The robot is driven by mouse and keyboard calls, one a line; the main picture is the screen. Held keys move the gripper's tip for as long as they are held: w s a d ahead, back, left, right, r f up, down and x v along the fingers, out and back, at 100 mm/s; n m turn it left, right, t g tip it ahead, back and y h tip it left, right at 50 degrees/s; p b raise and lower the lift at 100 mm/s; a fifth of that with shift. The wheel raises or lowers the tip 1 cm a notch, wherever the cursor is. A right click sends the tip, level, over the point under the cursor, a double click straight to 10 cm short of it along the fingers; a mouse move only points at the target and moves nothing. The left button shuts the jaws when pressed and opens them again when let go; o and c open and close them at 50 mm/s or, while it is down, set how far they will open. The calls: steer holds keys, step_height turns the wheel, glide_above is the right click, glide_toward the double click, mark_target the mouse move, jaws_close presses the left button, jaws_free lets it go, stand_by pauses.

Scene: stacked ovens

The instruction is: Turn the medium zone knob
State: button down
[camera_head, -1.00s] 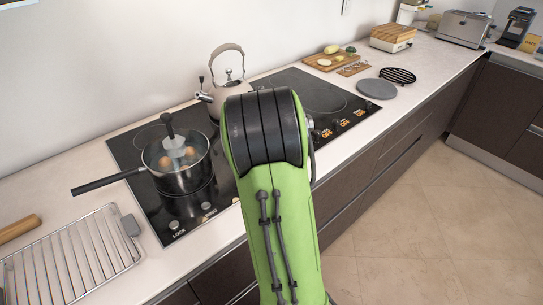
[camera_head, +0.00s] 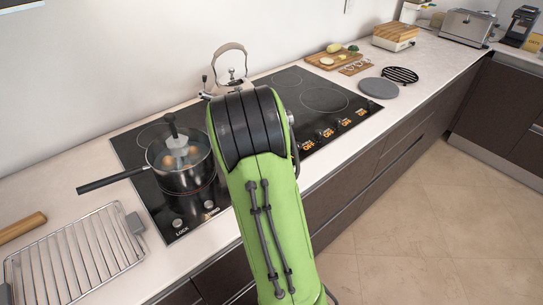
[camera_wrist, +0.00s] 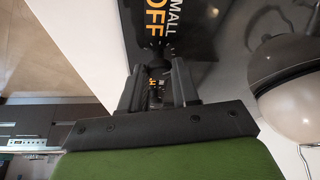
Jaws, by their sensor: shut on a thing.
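My gripper (camera_wrist: 158,68) is at the cooktop in the wrist view, its two fingers closed around a dark knob (camera_wrist: 155,50). Beside that knob is an orange and white label reading "SMALL OFF" with its first letter near the picture's edge. The medium label is not readable, so I cannot tell from the print which zone this knob serves. In the head view my arm hides the gripper and the held knob. The black cooktop (camera_head: 287,88) shows several other knobs with orange "OFF" displays along its front edge, right of my arm.
A kettle (camera_head: 229,70) stands behind my arm. A wire rack (camera_head: 75,258) lies at the left. A cutting board (camera_head: 333,60) and grey disc (camera_head: 379,88) are beyond the cooktop.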

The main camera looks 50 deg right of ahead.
steer(key=c, duration=0.8)
jaws_free()
steer(key=p+v, duration=0.4)
steer(key=v, duration=1.1)
steer(key=shift+r, duration=0.4)
steer(key=shift+a, duration=0.1)
